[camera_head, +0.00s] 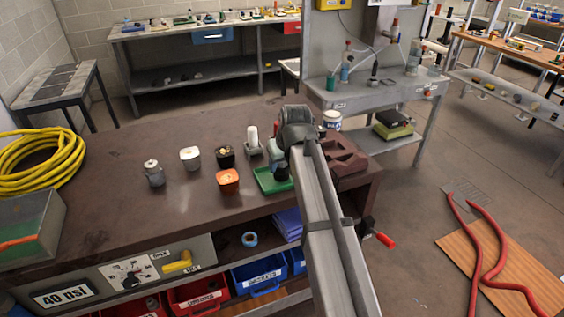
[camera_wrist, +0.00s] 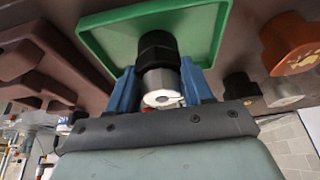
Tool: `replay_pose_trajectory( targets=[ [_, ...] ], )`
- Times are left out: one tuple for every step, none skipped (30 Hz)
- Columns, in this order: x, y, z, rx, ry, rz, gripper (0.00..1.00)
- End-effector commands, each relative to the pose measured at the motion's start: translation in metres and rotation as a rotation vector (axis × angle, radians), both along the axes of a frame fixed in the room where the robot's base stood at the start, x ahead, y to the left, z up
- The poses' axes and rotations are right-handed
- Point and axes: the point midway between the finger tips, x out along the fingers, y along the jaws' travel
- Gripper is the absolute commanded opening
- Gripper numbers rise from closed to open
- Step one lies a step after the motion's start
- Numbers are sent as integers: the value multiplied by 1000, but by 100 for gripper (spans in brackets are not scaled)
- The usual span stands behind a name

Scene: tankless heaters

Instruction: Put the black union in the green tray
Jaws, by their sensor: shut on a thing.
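The green tray (camera_head: 264,181) sits on the brown bench near its right end; in the wrist view its rim (camera_wrist: 98,38) fills the top. My gripper (camera_wrist: 160,76) has its blue fingers on either side of the black union (camera_wrist: 157,47), shut on it. The union has a black nut end towards the tray and a silver-grey end with a white face towards my palm. It shows against the tray's floor; I cannot tell whether it touches. In the head view my arm partly covers the gripper and tray.
Left of the tray stand an orange piece (camera_head: 228,181), a black piece (camera_head: 225,157), a white piece (camera_head: 190,157) and a grey fitting (camera_head: 154,173). A white-topped piece (camera_head: 252,141) stands just behind the tray. A brown-red block (camera_head: 345,158) lies to its right.

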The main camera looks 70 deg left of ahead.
Motion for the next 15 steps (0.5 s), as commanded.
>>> replay_pose_trajectory(
  targets=[
    [0, 0, -1, 1, 0, 0, 0],
    [0, 0, -1, 1, 0, 0, 0],
    [0, 0, -2, 1, 0, 0, 0],
    [0, 0, -2, 1, 0, 0, 0],
    [0, 0, -3, 1, 0, 0, 0],
    [0, 0, -3, 1, 0, 0, 0],
    [0, 0, -4, 1, 0, 0, 0],
    [0, 0, -4, 1, 0, 0, 0],
    [0, 0, -4, 1, 0, 0, 51],
    [0, 0, -4, 1, 0, 0, 54],
    [0, 0, -4, 1, 0, 0, 57],
    [0, 0, -4, 1, 0, 0, 61],
    [0, 0, -4, 1, 0, 0, 64],
    [0, 0, -4, 0, 0, 0, 67],
    [0, 0, -4, 0, 0, 0, 70]
  ],
)
